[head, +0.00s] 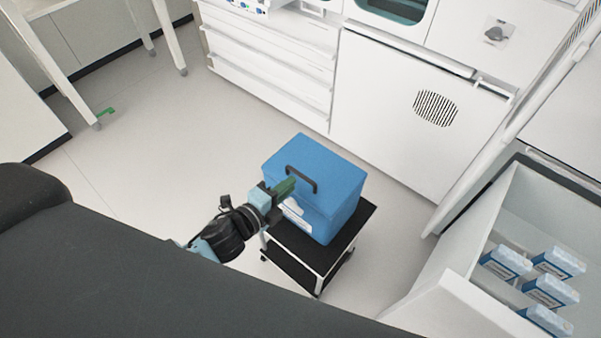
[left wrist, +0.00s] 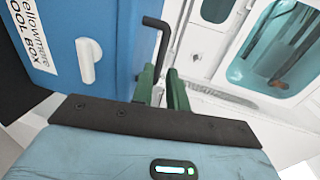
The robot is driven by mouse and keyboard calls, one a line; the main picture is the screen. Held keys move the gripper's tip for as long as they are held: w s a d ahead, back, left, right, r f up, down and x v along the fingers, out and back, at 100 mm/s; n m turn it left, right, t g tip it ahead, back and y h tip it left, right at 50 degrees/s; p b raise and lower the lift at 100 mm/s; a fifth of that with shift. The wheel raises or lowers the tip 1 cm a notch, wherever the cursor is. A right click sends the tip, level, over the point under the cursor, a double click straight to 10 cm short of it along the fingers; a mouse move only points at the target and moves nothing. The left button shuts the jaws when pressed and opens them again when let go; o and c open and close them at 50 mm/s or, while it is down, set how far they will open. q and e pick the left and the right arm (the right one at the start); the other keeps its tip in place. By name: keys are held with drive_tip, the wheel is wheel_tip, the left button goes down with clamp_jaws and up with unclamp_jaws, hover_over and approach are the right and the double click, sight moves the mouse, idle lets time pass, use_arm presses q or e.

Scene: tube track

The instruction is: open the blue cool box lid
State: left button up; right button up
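The blue cool box (head: 335,187) stands upright with its lid (head: 322,160) shut. A black bar handle (head: 302,178) sits on the lid; it also shows in the left wrist view (left wrist: 163,45). A white label (left wrist: 50,28) and a white latch-like knob (left wrist: 88,62) are on the box's side. My left gripper (head: 284,189) is at the box's near left edge, by the handle's near end. In the left wrist view its green fingers (left wrist: 162,90) stand a little apart, and the handle's lower end reaches toward the gap. Contact cannot be made out. My right gripper is not in view.
The box stands on a small black-topped trolley (head: 350,230). White cabinets and drawers (head: 270,65) stand behind it. At the right, an open white bin or drawer (head: 450,310) holds several blue-and-white packs (head: 505,262). The floor left of the trolley (head: 170,150) is clear.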

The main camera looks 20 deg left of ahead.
sight(301, 174)
use_arm(q)
drive_tip(key=shift+x, duration=3)
clamp_jaws()
